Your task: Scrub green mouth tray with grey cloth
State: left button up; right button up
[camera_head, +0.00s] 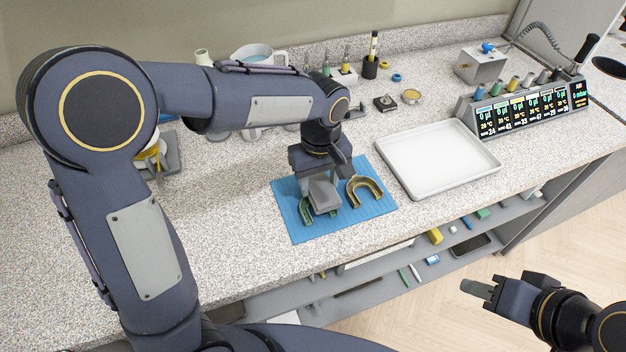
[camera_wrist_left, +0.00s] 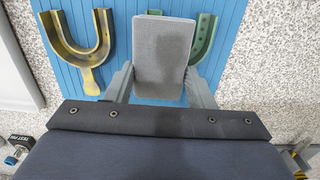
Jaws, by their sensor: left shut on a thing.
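My left gripper (camera_head: 322,180) reaches down over the blue mat (camera_head: 285,200) and is shut on the grey cloth (camera_head: 325,198), a folded block. The cloth shows between the fingers in the left wrist view (camera_wrist_left: 163,55). The green mouth tray (camera_head: 305,212) lies on the mat under and beside the cloth, which hides much of it. Its curved arm also shows in the left wrist view (camera_wrist_left: 204,38). I cannot tell whether the cloth touches the tray. My right gripper (camera_head: 482,288) is out in front of the counter; its finger opening is unclear.
A yellow-brown mouth tray (camera_head: 365,190) lies on the mat right of the cloth. A white tray (camera_head: 438,158) is farther right, before a display unit (camera_head: 520,110). Small pots and bottles stand behind. A shelf with small items (camera_head: 435,237) runs below the counter edge.

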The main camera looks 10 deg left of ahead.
pick_arm(q)
jog(key=shift+s+a, duration=0.1)
jog(key=shift+a, duration=0.05)
jog(key=shift+s+a+f+b, duration=0.1)
jog(key=shift+s+a+b, duration=0.1)
jog(key=shift+s+a, duration=0.4)
jog(key=shift+s+a+f+b, duration=0.15)
jog(key=shift+s+a, duration=0.25)
jog(key=shift+a, duration=0.35)
jog(key=shift+d, duration=0.1)
jog(key=shift+w+d+r, duration=0.1)
jog(key=shift+w+d, duration=0.2)
jog(key=shift+w+d+p, duration=0.5)
jog(key=shift+w+d, duration=0.25)
jog(key=shift+d, duration=0.35)
jog(key=shift+a+r, duration=0.1)
jog(key=shift+s+a+r, duration=0.1)
jog(key=shift+s+a, duration=0.6)
jog(key=shift+a, duration=0.3)
